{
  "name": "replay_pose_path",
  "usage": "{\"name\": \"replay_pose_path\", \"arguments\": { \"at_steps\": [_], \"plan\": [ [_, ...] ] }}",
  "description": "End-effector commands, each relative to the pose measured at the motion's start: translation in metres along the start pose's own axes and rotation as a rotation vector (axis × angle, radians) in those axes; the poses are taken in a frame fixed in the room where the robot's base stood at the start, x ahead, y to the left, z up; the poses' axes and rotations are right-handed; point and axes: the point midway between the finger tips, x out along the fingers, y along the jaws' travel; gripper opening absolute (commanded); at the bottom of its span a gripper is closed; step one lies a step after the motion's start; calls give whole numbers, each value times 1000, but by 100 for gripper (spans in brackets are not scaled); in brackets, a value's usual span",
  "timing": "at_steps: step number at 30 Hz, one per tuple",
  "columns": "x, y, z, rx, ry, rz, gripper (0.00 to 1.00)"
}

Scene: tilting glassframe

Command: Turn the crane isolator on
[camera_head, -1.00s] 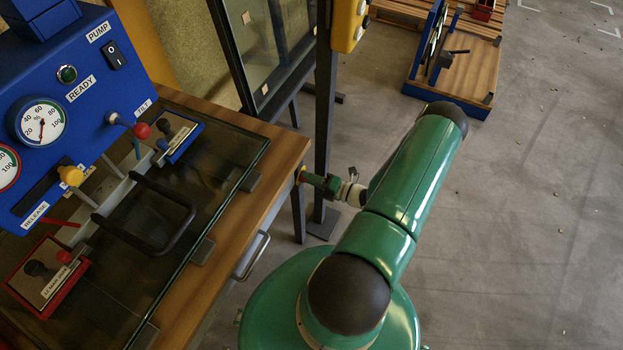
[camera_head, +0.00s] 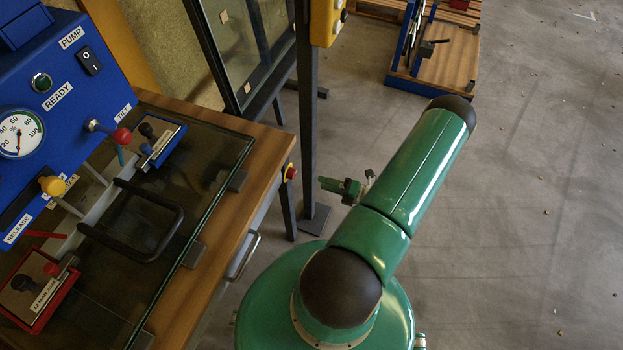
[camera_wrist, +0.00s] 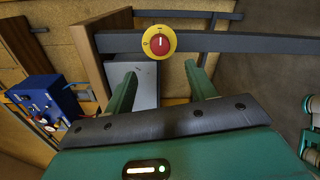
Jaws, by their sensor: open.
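The crane isolator (camera_wrist: 159,42) is a red rotary knob on a round yellow plate. In the wrist view it faces me just beyond my fingertips; a white line on the knob stands upright in the picture. Small marks on the plate are too small to read surely. In the head view the isolator (camera_head: 290,172) sits on the right end of the wooden workbench. My gripper (camera_wrist: 161,69) is open and empty, its two green fingers apart with the knob showing between and beyond them. In the head view my gripper (camera_head: 325,184) is a short gap right of the isolator.
A dark post (camera_head: 308,120) with a yellow box (camera_head: 325,22) stands behind my gripper. The workbench (camera_head: 262,165) carries a blue control panel (camera_head: 62,100) and glass top. A handle (camera_head: 243,257) juts from its front. Open floor lies to the right.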

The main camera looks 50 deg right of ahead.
Motion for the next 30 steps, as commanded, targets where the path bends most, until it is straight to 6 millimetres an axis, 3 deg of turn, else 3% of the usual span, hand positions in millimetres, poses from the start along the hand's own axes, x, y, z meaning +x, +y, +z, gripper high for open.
{"name": "replay_pose_path", "arguments": {
  "at_steps": [3,9,30],
  "plan": [
    [-21,0,0,-1,-1,-2,56],
    [-35,0,0,0,1,0,56],
    [-36,0,0,0,1,0,56]
  ]
}}
